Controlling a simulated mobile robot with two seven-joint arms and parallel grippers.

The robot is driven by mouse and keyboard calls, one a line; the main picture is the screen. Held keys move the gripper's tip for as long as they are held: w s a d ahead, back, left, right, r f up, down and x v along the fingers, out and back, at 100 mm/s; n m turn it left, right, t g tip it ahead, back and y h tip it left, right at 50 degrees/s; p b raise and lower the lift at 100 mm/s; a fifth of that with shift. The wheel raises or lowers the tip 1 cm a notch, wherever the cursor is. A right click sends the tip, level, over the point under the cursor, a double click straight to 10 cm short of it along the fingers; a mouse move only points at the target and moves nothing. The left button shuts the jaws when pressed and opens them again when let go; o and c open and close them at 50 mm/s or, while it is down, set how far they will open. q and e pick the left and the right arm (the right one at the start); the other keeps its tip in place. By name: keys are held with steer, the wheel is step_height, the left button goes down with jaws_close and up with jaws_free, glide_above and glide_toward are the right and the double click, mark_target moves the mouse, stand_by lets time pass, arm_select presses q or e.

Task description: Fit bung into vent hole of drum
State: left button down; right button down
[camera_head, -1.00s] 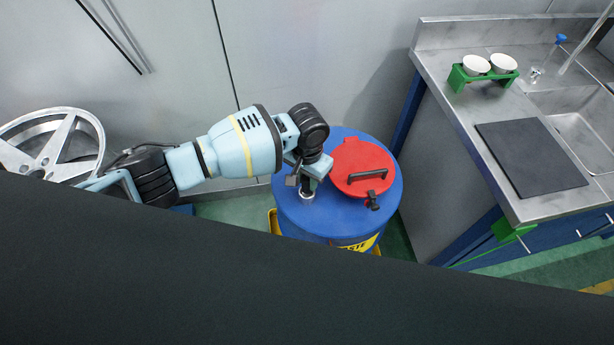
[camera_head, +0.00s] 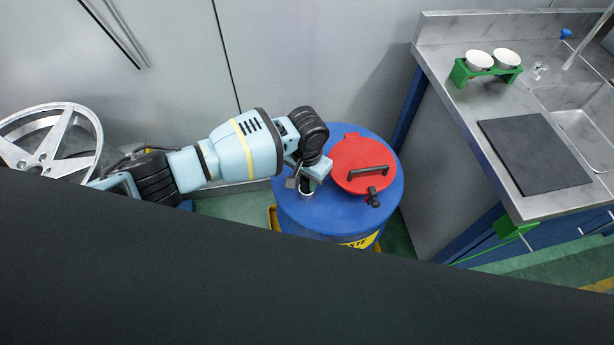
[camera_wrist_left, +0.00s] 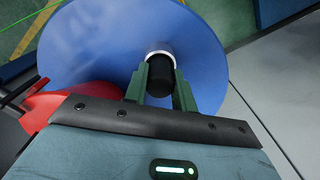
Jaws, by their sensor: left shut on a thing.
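The blue drum (camera_head: 325,213) stands on the floor, with a red lid (camera_head: 350,155) on the right part of its top. The drum top also fills much of the left wrist view (camera_wrist_left: 110,45). My left gripper (camera_head: 306,186) is over the left front part of the drum top. In the left wrist view its green fingers (camera_wrist_left: 161,82) are shut on the black bung (camera_wrist_left: 160,70). A pale ring, the vent hole's rim (camera_wrist_left: 160,54), shows just beyond the bung. The bung hides the hole, so I cannot tell how deep it sits. My right gripper is not in view.
A steel counter (camera_head: 455,110) with a sink stands at the right, bearing a dark board (camera_head: 535,152) and a green rack (camera_head: 486,68) with two white cups. A spoked wheel (camera_head: 50,140) is at the left. A dark surface covers the lower foreground.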

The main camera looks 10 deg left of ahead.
arm_select(q)
steer(key=shift+f, duration=0.7)
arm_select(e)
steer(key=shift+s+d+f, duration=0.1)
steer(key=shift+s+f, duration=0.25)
arm_select(q)
steer(key=shift+r, duration=0.1)
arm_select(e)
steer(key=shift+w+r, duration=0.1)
